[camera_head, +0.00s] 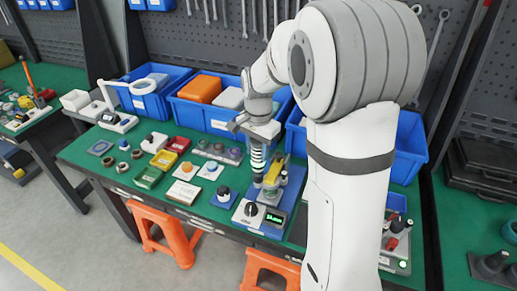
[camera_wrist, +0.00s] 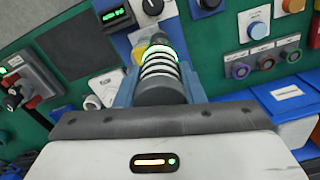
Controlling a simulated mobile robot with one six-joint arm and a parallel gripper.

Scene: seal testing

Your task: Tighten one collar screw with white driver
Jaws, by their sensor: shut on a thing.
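My gripper (camera_head: 258,138) is shut on the white driver (camera_head: 257,157), a banded white and grey cylinder with a green-lit ring, held nearly upright over the blue test plate (camera_head: 290,190). In the wrist view the driver (camera_wrist: 158,68) sits between the two blue-grey fingers, its far end towards the bench. A dark part (camera_head: 257,181) shows just below the driver; I cannot tell whether they touch. A yellow part (camera_head: 273,173) stands just right of it. The collar screws cannot be made out; the driver hides its own tip in the wrist view.
A white box with a black knob (camera_head: 250,211) and a green-digit display (camera_head: 274,219) stand close in front. Several knobs and small boxes crowd the green bench to the left. Blue bins (camera_head: 205,112) line the back. Orange stools (camera_head: 160,232) stand below the front edge.

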